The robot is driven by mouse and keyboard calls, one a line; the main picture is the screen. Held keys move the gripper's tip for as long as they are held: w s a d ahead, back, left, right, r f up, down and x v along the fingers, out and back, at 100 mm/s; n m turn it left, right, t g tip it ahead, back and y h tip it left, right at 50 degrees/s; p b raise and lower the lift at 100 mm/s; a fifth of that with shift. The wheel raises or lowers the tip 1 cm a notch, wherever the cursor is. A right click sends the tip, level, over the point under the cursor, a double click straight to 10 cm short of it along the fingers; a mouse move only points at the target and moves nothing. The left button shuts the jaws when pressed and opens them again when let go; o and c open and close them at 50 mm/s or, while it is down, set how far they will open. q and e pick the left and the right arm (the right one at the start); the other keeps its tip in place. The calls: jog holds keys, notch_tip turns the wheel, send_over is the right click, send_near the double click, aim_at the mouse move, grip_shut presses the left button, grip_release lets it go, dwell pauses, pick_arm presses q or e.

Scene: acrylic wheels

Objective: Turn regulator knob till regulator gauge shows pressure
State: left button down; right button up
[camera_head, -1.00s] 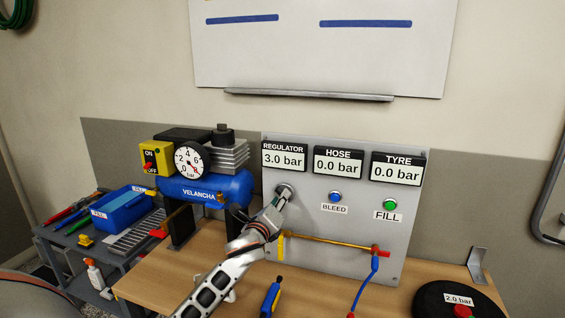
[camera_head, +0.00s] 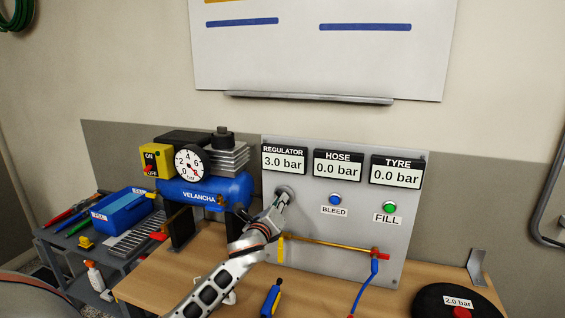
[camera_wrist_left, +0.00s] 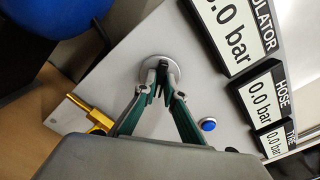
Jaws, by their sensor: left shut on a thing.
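The regulator knob (camera_head: 284,190) is on the grey panel below the regulator gauge (camera_head: 284,159), which reads 3.0 bar. My left gripper (camera_head: 281,200) reaches the knob from below and is shut on it. In the left wrist view the fingertips (camera_wrist_left: 159,88) meet at the knob's round base (camera_wrist_left: 166,64), and the fingers hide most of the knob. The right gripper is not in view.
The hose gauge (camera_head: 338,166) and tyre gauge (camera_head: 396,173) both read 0.0 bar. A blue bleed button (camera_head: 335,198) and a green fill button (camera_head: 390,206) sit right of the knob. A blue compressor (camera_head: 180,190) stands left; a brass pipe (camera_head: 330,243) runs below.

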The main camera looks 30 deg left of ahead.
pick_arm(q)
jog(key=shift+m+p, duration=0.3)
jog(key=shift+m, duration=1.4)
jog(key=m, duration=0.4)
jog(key=c, duration=2)
grip_release()
jog(key=shift+v, duration=3.5)
